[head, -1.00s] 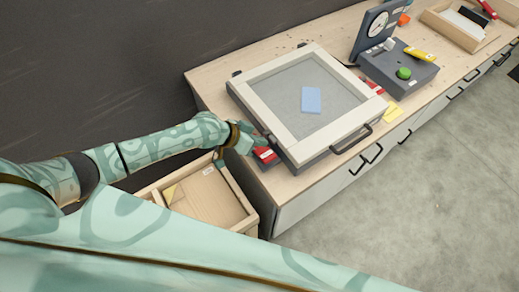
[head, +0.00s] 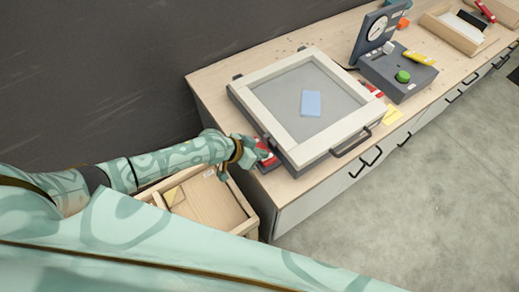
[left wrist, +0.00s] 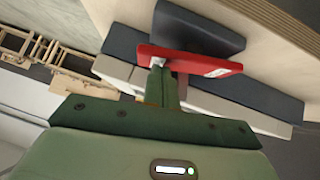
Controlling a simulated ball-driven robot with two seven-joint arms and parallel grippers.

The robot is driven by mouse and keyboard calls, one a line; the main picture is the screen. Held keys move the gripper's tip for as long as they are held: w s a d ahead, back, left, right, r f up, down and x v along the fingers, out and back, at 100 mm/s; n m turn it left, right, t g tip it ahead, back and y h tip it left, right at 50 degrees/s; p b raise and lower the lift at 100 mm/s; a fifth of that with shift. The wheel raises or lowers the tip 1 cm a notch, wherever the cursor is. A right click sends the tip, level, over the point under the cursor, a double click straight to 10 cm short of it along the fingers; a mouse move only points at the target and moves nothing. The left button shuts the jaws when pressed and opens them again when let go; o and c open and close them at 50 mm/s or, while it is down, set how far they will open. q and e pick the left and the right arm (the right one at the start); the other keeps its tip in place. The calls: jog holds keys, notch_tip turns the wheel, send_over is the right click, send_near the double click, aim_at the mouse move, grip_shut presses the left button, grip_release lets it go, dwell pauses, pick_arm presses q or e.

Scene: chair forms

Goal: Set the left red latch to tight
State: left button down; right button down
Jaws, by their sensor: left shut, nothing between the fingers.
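The left red latch (head: 267,153) sits at the left side of the frame box (head: 298,149), close to its near left corner. In the left wrist view the red latch (left wrist: 188,60) is a flat red bar with a pale label, lying across a dark grey block. My left gripper (head: 258,150) is at the latch. In the left wrist view its shut fingertips (left wrist: 160,68) are right against the red bar, with nothing held between them. Whether they press on it I cannot tell. A second red latch (head: 371,89) shows at the right side of the box. My right gripper is not in view.
A dark device with a gauge and green button (head: 403,76) stands to the right. A wooden tray (head: 234,215) is below my left arm. A black handle (head: 351,143) juts from the box front.

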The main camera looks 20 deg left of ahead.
pick_arm(q)
jog(key=shift+s+d+m+t+y+p, duration=0.3)
jog(key=shift+y+p, duration=0.1)
jog(key=shift+p, duration=0.75)
jog(key=shift+d+f+y+p, duration=0.2)
jog(key=shift+y+p, duration=0.2)
jog(key=shift+p, duration=0.2)
jog(key=shift+s+d+f, duration=0.3)
jog(key=shift+f, duration=0.3)
jog(key=shift+s, duration=0.15)
jog(key=s+a+r+p, duration=0.2)
jog(key=s+r+p, duration=0.5)
jog(key=r, duration=0.3)
jog(key=shift+a+r+p, duration=0.2)
jog(key=shift+r+p, duration=0.1)
jog(key=shift+r, duration=0.1)
